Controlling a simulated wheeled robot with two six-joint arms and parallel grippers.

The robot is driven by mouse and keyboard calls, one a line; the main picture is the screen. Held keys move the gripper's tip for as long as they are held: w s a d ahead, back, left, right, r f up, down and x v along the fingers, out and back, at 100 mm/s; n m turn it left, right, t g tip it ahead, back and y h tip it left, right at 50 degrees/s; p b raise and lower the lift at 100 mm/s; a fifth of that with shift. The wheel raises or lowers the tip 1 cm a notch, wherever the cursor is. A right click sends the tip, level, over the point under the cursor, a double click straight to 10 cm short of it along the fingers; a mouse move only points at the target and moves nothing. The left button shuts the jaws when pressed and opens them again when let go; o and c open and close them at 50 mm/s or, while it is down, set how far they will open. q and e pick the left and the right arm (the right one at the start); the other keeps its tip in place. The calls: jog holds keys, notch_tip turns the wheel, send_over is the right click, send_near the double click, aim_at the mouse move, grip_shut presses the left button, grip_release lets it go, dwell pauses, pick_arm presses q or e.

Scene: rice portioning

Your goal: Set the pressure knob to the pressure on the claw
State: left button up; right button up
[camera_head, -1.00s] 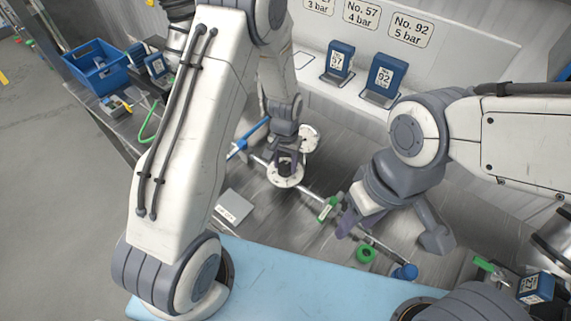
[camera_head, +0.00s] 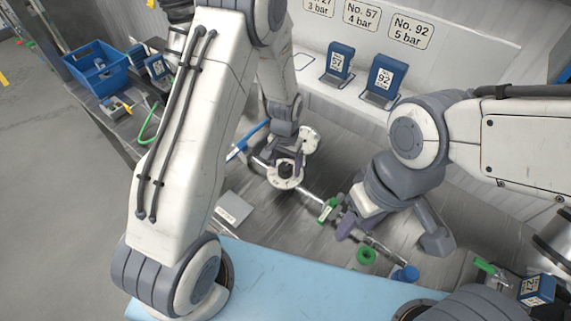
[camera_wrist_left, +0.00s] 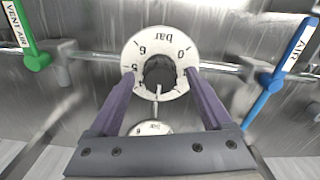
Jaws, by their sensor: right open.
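The pressure dial (camera_head: 283,184) is a round white plate marked in bar, with a dark knob in its middle. In the left wrist view the dial (camera_wrist_left: 158,42) shows upside down, with 0, 5 and 6 legible. A white mark on the knob (camera_wrist_left: 160,72) points down in that view. My left gripper (camera_wrist_left: 160,76) is open, one finger on each side of the knob, with small gaps showing. My right gripper (camera_head: 348,226) is open beside the green-handled valve. A blue claw block (camera_head: 537,289) at lower right carries a label that seems to read 27.
Wall signs give No. 57 (camera_head: 362,15) 4 bar and No. 92 (camera_head: 411,31) 5 bar; the No. 27 sign, 3 bar, is partly cut off. Two blue blocks stand on the back ledge. A green lever (camera_wrist_left: 30,48) and a blue lever (camera_wrist_left: 290,62) flank the dial.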

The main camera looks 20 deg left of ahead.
aim_at(285, 166)
pick_arm(q)
notch_tip(285, 166, up, 10)
jog(key=b, duration=0.2)
jog(key=shift+r, duration=0.25)
dwell(0.4)
jog(key=s+d+r+m+b, duration=0.1)
jog(key=s+d+r, duration=0.1)
jog(key=s, duration=0.6)
jog(key=s+d+r+m+b, duration=0.1)
jog(key=s+d, duration=0.3)
jog(key=s, duration=0.4)
jog(key=s+d+r+m+h+b, duration=0.1)
jog(key=s+d+r+m+b, duration=0.1)
jog(key=s, duration=0.6)
jog(key=shift+s+d+r+m, duration=0.15)
jog(key=shift+d+r+m, duration=0.35)
